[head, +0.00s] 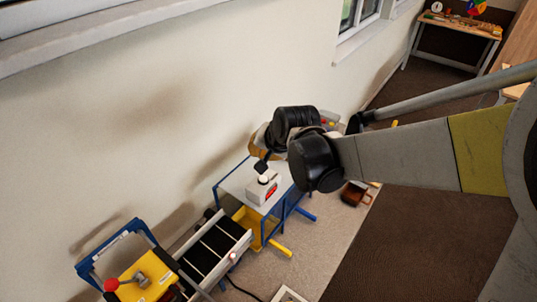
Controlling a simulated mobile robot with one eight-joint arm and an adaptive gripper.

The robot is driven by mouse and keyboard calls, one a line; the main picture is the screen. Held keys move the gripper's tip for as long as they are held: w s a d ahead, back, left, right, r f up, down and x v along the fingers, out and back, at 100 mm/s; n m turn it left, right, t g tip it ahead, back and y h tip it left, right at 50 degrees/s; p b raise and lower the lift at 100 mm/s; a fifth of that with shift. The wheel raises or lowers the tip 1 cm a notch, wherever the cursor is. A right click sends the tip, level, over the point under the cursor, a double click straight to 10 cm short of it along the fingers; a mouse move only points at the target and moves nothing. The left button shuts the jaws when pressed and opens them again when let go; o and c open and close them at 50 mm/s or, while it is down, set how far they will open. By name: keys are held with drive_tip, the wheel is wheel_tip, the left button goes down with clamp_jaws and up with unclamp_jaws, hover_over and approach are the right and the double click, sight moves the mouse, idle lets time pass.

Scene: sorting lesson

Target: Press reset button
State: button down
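A small white box (262,190) with a red label stands on the blue-framed table (234,184) against the wall. The label is too small to read. A small pale round piece (264,179) sits on top of the box and may be the reset button. My arm reaches in from the right, and my gripper (262,167) is the small dark end just above the box. I cannot tell whether it touches the round piece or whether its fingers are open or shut. The arm's black wrist hides the area behind it.
A yellow machine (146,276) with a red knob (111,285) and blue frame is at lower left. A brown mug-like container (354,193) lies right of the table.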

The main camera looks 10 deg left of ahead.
wheel_tip(320, 180, down, 7)
drive_tip(key=b, duration=0.4)
drive_tip(key=shift+r+b, duration=0.2)
drive_tip(key=shift+b, duration=0.1)
drive_tip(key=shift+f, duration=0.1)
idle(0.9)
drive_tip(key=shift+f+b, duration=0.3)
drive_tip(key=shift+b, duration=0.05)
drive_tip(key=shift+f+b, duration=0.4)
drive_tip(key=shift+f, duration=0.05)
idle(0.5)
drive_tip(key=shift+r, duration=0.1)
drive_tip(key=shift+r+p, duration=0.65)
drive_tip(key=shift+r, duration=0.1)
drive_tip(key=shift+r+p, duration=1.9)
drive_tip(key=shift+r, duration=0.7)
drive_tip(key=shift+f, duration=0.1)
